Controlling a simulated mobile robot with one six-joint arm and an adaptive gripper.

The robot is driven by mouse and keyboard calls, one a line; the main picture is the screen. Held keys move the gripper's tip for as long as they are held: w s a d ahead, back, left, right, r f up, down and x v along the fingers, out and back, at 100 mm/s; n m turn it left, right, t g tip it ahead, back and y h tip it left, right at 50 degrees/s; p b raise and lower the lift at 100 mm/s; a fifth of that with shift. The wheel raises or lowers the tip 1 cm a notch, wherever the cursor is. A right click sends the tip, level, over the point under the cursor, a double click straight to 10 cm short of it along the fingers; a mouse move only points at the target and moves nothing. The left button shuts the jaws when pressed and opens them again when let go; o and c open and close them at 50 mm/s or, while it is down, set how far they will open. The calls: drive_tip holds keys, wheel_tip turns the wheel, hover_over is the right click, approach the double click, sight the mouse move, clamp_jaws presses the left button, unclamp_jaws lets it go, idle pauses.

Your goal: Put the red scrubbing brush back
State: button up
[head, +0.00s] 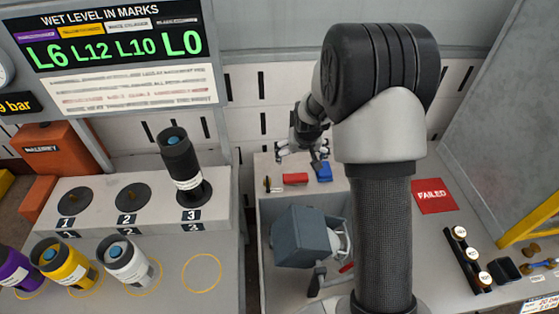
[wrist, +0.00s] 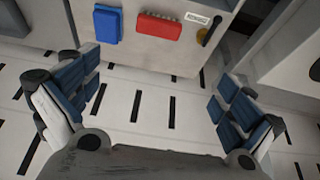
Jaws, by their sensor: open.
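A red block-shaped thing with a bumpy edge, likely the red scrubbing brush (head: 295,179), lies on the light ledge behind the grey bin. It also shows at the top of the wrist view (wrist: 160,26), beside a blue brush-like block (wrist: 108,24). My gripper (head: 298,150) is open and empty, above and behind the ledge in the head view. In the wrist view its spread fingers (wrist: 155,88) frame only the slotted white surface, apart from the red block.
A small label and a dark, yellow-tipped item (head: 267,184) sit beside the red block. A grey box-shaped object (head: 300,238) and a small red piece (head: 346,267) are in the bin below. Dark, white, yellow and purple cylinders stand left; a red FAILED mat (head: 433,196) lies right.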

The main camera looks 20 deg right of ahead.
drive_tip(key=b, duration=0.3)
approach(296, 176)
drive_tip(key=x, duration=0.5)
drive_tip(key=shift+w+a, duration=0.1)
drive_tip(key=shift+a, duration=0.25)
drive_tip(key=shift+s+d+b+x, duration=0.1)
drive_tip(key=shift+b+x, duration=0.5)
drive_tip(key=shift+x, duration=0.75)
drive_tip(key=shift+s+d+b+x, duration=0.15)
drive_tip(key=shift+b+x, duration=0.45)
drive_tip(key=shift+x, duration=0.8)
drive_tip(key=c, duration=1.1)
drive_tip(key=shift+r, duration=0.15)
